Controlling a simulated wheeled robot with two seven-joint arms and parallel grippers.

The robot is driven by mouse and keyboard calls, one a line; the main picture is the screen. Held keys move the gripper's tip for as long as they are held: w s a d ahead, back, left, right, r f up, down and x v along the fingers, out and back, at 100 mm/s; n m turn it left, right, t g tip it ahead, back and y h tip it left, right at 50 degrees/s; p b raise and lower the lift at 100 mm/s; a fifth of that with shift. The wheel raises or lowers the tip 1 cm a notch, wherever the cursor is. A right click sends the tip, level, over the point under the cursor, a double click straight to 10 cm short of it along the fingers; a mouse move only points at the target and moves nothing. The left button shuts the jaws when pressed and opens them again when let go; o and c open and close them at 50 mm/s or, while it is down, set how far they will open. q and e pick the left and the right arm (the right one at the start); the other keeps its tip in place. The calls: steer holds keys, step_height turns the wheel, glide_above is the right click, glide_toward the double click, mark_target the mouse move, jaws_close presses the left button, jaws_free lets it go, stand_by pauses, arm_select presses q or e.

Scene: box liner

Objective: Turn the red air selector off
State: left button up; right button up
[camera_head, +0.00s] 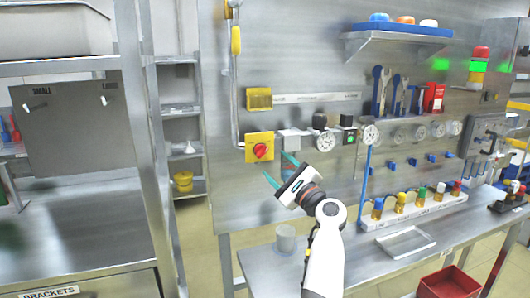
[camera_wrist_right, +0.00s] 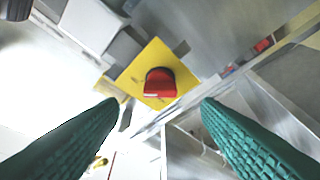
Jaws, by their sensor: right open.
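The red air selector (camera_head: 260,150) is a round red knob on a square yellow plate (camera_head: 251,158) fixed to the grey wall panel. In the right wrist view the red knob (camera_wrist_right: 160,83) sits on its yellow plate (camera_wrist_right: 137,68), which looks turned in the picture. My right gripper (camera_head: 279,168) is open and empty, just right of and below the selector. In the right wrist view its two green fingers (camera_wrist_right: 160,104) stand apart either side of the knob's line, not touching it. I cannot tell which setting the knob points to. My left gripper is out of view.
A grey box (camera_head: 291,139) and dial gauges (camera_head: 326,142) sit right of the selector, with a yellow box (camera_head: 259,99) above. A metal post (camera_head: 134,110) stands left.

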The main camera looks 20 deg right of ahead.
mark_target(264, 154)
steer(key=p+x, duration=0.1)
steer(key=x, duration=0.5)
steer(key=shift+w+a, duration=0.15)
steer(key=shift+w, duration=0.15)
steer(key=shift+c, duration=0.5)
steer(key=c, duration=0.9)
